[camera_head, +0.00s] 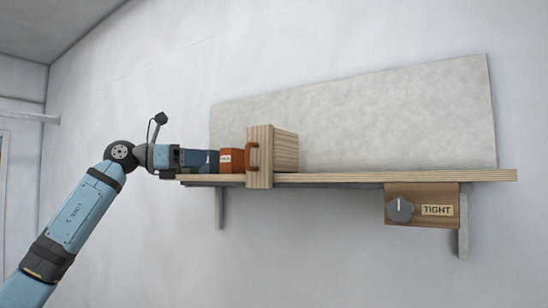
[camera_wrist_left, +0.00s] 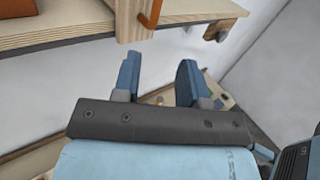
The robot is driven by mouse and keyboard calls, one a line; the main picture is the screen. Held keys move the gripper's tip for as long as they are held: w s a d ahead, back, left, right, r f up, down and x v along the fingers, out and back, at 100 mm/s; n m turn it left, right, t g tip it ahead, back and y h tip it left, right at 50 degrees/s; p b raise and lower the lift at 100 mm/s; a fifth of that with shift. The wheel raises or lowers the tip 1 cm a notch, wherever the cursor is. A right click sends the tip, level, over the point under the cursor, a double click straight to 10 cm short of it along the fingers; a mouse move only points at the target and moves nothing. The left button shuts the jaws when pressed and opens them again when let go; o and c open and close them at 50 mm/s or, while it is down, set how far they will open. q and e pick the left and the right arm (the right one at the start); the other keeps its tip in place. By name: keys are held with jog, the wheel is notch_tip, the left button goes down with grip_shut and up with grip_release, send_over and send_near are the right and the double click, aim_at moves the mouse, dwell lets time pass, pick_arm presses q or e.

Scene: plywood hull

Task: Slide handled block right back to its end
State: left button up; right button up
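The handled block (camera_head: 272,150) is a pale wooden block with a front plate that hangs over the shelf's front edge. It sits left of the shelf's middle. Its orange handle (camera_head: 252,156) is on the front plate; the handle also shows at the top of the left wrist view (camera_wrist_left: 150,14). My left gripper (camera_head: 211,160) is left of the handle in the head view. In the left wrist view its two blue fingers (camera_wrist_left: 158,78) are apart with nothing between them, and the handle lies beyond their tips. My right gripper is not in view.
An orange box with a label (camera_head: 232,160) is just left of the block. The wooden shelf (camera_head: 400,177) is clear to the block's right. Below the shelf's right part is a panel with a grey knob (camera_head: 399,210) and a TIGHT label (camera_head: 437,210). A grey backboard (camera_head: 400,120) stands behind.

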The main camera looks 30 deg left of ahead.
aim_at(247, 162)
pick_arm(q)
jog(key=shift+a+r+p+x, duration=0.15)
jog(key=shift+p+x, duration=0.6)
jog(key=shift+x, duration=1.4)
jog(key=shift+r+p+x, duration=0.2)
jog(key=shift+p+x, duration=0.6)
jog(key=shift+x, duration=1.35)
jog(key=shift+a+r+p+x, duration=0.15)
jog(key=shift+p+x, duration=0.6)
jog(key=shift+x, duration=1.4)
jog(key=shift+w, duration=0.15)
jog(key=shift+c, duration=0.2)
grip_shut()
